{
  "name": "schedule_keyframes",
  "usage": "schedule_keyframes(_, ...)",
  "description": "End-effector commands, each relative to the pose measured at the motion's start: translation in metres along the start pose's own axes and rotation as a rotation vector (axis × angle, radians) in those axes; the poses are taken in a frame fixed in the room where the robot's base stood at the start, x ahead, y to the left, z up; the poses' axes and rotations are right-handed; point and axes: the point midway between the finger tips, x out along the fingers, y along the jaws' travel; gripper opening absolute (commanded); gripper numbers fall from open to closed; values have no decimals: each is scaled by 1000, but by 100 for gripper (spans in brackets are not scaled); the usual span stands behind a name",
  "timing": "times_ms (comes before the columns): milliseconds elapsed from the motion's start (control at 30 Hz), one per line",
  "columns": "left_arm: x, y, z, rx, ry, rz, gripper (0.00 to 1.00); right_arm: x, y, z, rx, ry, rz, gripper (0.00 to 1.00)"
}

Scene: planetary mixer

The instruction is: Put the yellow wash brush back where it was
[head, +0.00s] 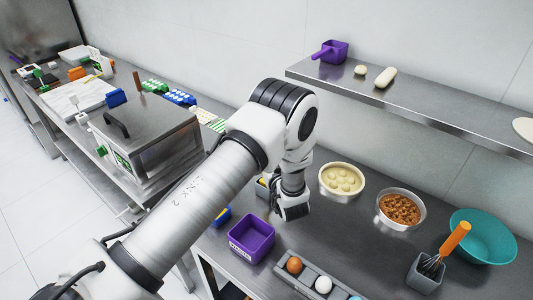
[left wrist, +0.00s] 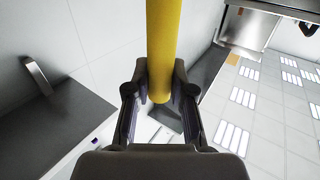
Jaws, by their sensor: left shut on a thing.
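The yellow wash brush shows in the left wrist view as a long yellow handle (left wrist: 161,45) running from the top edge down between my fingers; its bristles are not visible. My left gripper (left wrist: 160,88) is shut on this handle. In the head view my left gripper (head: 291,208) points down over the steel counter (head: 330,225), behind the purple box. A small yellow patch shows beside the gripper, partly hidden by my arm; I cannot tell whether it is the brush. My right gripper is not in view.
A purple box (head: 251,240) stands in front, with an egg tray (head: 312,277) beside it. A cream bowl (head: 341,179), a bowl of brown pieces (head: 400,208), a teal bowl (head: 484,238) and a whisk cup (head: 424,272) stand to the right. A steel shelf (head: 430,112) overhangs the back.

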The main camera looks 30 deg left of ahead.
Motion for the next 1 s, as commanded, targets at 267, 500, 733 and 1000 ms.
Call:
schedule_keyframes(267,0,0,2,0,0,0,52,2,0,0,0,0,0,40)
schedule_keyframes(500,-1,0,2,0,0,0,52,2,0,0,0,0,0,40)
schedule_keyframes(733,-38,2,1,3,1,6,52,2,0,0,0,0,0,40)
schedule_keyframes(1000,-104,2,2,3,0,5,52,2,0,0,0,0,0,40)
